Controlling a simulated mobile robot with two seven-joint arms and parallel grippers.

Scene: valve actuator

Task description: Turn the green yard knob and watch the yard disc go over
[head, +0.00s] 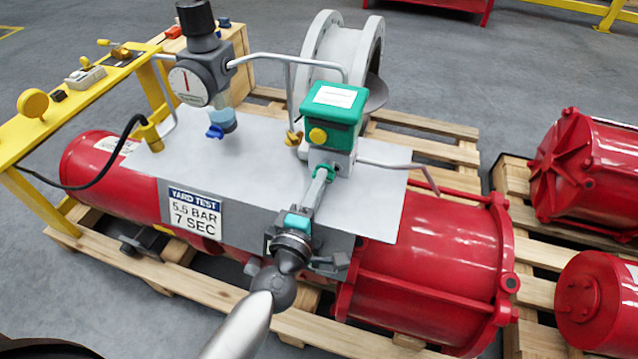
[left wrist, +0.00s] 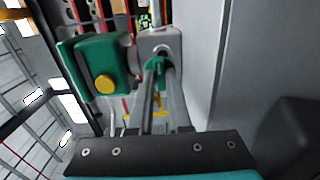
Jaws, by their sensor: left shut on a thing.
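The green yard knob (head: 328,173) is a small knob on the grey block under a green box (head: 334,114) with a round yellow face. It also shows in the left wrist view (left wrist: 158,66), partly covered by the fingers. My left gripper (head: 323,178) reaches it from the front, its two long grey fingers shut on the knob. A dark grey disc (head: 376,93) shows beside the large grey flanged ring (head: 318,48) behind the box; the box hides part of the ring. I cannot tell for sure that this is the yard disc. My right gripper is not in view.
A red cylinder actuator (head: 425,265) lies on a wooden pallet (head: 430,150) under a grey plate (head: 385,205). A gauge regulator (head: 190,82), bent grey pipes and a yellow frame (head: 85,85) stand to the left. More red cylinders (head: 590,165) are at right.

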